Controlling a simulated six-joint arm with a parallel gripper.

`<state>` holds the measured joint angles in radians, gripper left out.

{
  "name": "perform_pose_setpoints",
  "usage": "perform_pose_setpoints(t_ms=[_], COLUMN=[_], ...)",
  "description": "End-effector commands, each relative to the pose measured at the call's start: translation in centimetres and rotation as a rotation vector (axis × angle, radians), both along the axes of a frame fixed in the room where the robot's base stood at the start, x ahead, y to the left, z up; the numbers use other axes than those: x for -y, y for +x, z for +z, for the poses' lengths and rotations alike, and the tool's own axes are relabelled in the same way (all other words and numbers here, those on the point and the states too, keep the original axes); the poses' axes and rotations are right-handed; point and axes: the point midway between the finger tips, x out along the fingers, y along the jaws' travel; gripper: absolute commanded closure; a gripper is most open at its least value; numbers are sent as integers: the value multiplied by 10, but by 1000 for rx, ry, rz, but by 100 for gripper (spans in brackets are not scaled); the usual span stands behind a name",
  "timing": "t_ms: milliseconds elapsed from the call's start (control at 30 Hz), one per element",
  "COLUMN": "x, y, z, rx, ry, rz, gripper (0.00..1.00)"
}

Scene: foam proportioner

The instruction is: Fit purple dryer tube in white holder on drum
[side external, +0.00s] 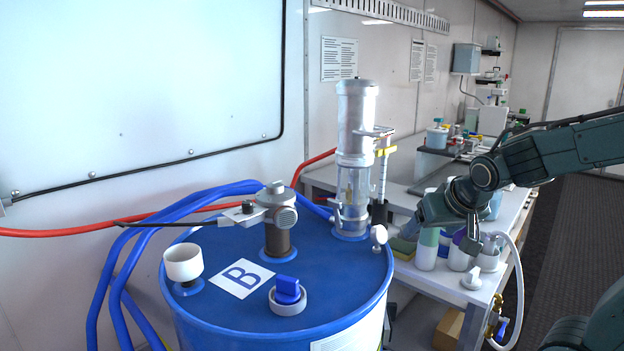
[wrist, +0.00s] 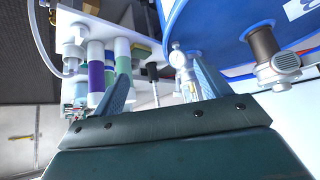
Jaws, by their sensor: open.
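The purple dryer tube (wrist: 96,72) has pale ends and stands on the white side bench among other tubes in the wrist view. In the side view a little of its purple (side external: 459,238) shows, largely hidden behind my arm. The white holder (side external: 184,262) is an empty-looking cup on the left of the blue drum's lid (side external: 235,310). My gripper (side external: 438,236) is over the bench, right of the drum. In the wrist view its fingers (wrist: 165,75) are spread apart with nothing held, and the purple tube lies just left of the left finger.
A green-and-white tube (side external: 428,245) stands close beside the purple one. The drum lid carries a brown pipe with a valve (side external: 278,232), a blue knob (side external: 288,291) and a tall clear cylinder (side external: 355,150). Blue hoses (side external: 125,250) run down the drum's left side.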

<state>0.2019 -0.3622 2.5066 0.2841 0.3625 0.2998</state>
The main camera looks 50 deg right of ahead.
Motion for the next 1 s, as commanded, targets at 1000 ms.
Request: perform_pose_setpoints(t_ms=[1000], x=[224], y=[-13], z=[-67], rx=[257], ry=[-430], rz=[-574], gripper=[24])
